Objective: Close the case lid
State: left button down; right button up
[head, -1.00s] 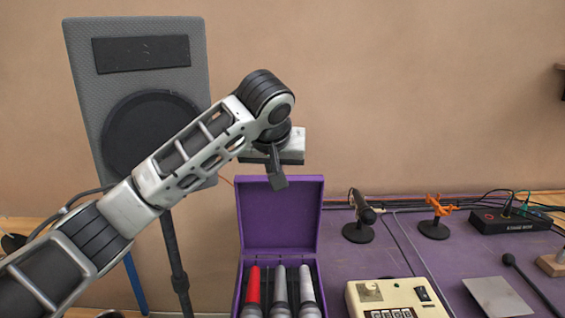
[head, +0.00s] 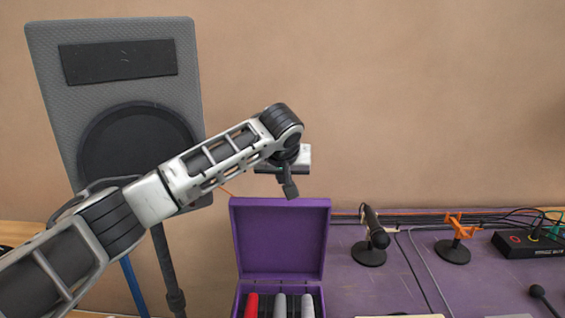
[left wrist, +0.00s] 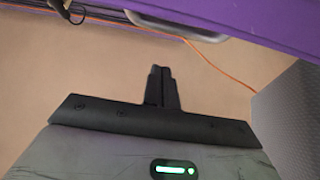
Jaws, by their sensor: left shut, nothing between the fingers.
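The purple case (head: 279,240) stands on the table with its lid raised upright, the lid's inner face toward me. A red item (head: 251,306) and two grey items (head: 280,306) stand in its base, cut off by the bottom edge of the head view. My left gripper (head: 290,190) points down just above the lid's top edge, shut and empty; whether it touches the lid I cannot tell. In the left wrist view the shut fingers (left wrist: 161,85) show against the tan background, with a purple surface (left wrist: 250,20) across the top. My right gripper is not in view.
A grey speaker (head: 120,90) on a stand is behind my left arm. A black microphone (head: 373,228), an orange clip stand (head: 458,229) and a black box (head: 530,243) stand right of the case. Cables run along the table's back. An orange cable (left wrist: 210,60) shows in the wrist view.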

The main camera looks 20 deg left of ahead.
pick_arm(q)
jog(key=shift+s+d+f+p, duration=0.15)
jog(key=shift+s, duration=0.45)
jog(key=shift+s+d+f+p, duration=0.15)
jog(key=shift+s+d+f, duration=0.05)
jog(key=shift+s, duration=0.45)
jog(key=shift+s+d+f+p, duration=0.15)
jog(key=shift+s, duration=0.45)
